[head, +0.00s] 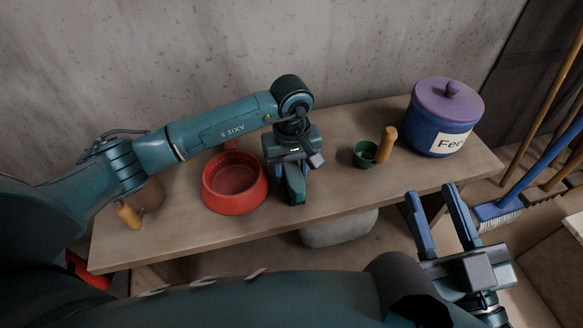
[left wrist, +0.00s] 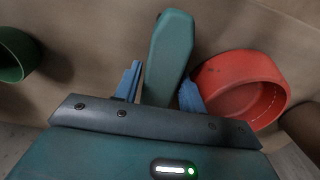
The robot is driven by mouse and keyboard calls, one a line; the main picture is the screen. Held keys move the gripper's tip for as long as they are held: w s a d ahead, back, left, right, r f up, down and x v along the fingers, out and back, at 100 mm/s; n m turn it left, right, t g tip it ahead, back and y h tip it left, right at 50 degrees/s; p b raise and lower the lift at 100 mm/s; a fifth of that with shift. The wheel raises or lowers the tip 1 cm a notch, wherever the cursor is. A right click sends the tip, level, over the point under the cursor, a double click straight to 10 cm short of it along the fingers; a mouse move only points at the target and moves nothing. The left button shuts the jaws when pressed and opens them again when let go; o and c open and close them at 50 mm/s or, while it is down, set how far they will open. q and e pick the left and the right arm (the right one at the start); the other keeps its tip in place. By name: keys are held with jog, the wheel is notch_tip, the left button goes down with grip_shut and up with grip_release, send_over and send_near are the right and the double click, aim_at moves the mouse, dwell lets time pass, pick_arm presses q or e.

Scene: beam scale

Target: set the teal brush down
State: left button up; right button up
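The teal brush (left wrist: 170,55) is between the two blue fingers of my left gripper (left wrist: 160,86) in the left wrist view. The fingers are drawn in close on its sides and look shut on it. In the head view my left gripper (head: 291,182) points down over the middle of the bench (head: 345,189), just right of the red bowl. The brush's lower end is close to the bench top; I cannot tell whether it touches. My right gripper (head: 440,222) is open and empty in front of the bench's right part.
The red bowl (head: 235,206) stands close left of the left gripper. A green cup (head: 364,154), a wooden peg-like piece (head: 387,146) and a blue feed jar (head: 425,137) with purple lid stand to the right. Another wooden piece (head: 129,215) is at the left. Brooms lean at right.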

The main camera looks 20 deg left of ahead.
aim_at(291, 166)
pick_arm(q)
jog(key=shift+o, duration=1.3)
pick_arm(e)
jog(key=shift+w, duration=0.1)
pick_arm(q)
jog(key=shift+r, duration=0.1)
jog(key=shift+r+p, duration=0.3)
notch_tip(291, 166, up, 12)
jog(key=p, duration=0.3)
jog(key=shift+f+p, duration=0.25)
jog(key=shift+p, duration=0.15)
pick_arm(e)
jog(key=shift+s+d+f+g+h, duration=0.2)
jog(key=shift+d+f+g+h, duration=0.1)
jog(key=shift+d+f+h, duration=0.3)
jog(key=shift+a+r, duration=0.15)
jog(key=shift+a, duration=0.05)
